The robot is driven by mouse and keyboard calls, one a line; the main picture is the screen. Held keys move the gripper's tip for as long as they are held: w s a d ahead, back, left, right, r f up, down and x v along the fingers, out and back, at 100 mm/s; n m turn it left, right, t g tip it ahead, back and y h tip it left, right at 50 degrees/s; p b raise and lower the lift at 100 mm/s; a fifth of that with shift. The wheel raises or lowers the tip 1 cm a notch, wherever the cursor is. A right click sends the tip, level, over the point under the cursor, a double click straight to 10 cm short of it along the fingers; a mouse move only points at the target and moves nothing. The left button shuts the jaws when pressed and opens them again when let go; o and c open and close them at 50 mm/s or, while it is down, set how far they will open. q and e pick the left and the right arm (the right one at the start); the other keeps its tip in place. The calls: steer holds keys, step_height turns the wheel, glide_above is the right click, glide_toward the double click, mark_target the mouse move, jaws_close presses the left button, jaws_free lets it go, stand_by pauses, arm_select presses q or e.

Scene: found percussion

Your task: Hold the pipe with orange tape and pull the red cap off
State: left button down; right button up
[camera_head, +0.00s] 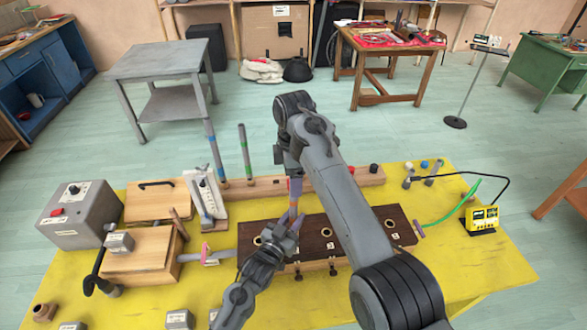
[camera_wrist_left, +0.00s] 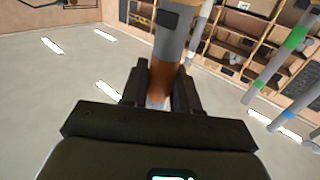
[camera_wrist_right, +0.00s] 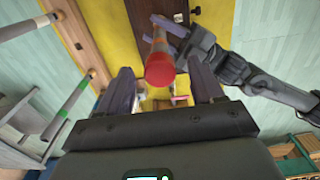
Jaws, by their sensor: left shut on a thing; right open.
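The pipe with orange tape (camera_head: 295,190) stands roughly upright above the dark wooden block. The red cap (camera_wrist_right: 160,70) is on the pipe's end that faces the right wrist camera. My right gripper (camera_wrist_right: 162,84) is open, its fingers on either side of the cap, and no contact shows.
The dark wooden block (camera_head: 316,237) with several holes lies on the yellow mat (camera_head: 415,287). Behind it, a long wooden rack (camera_head: 262,189) holds pipes with green (camera_head: 244,150) and blue bands (camera_head: 213,150). A yellow device (camera_head: 481,219) with cables stands at the right.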

steer(key=shift+f, duration=0.2)
steer(key=c, duration=1.1)
steer(key=shift+r, duration=0.65)
steer(key=shift+r, duration=0.4)
steer(key=shift+r, duration=0.35)
steer(key=shift+r, duration=1.4)
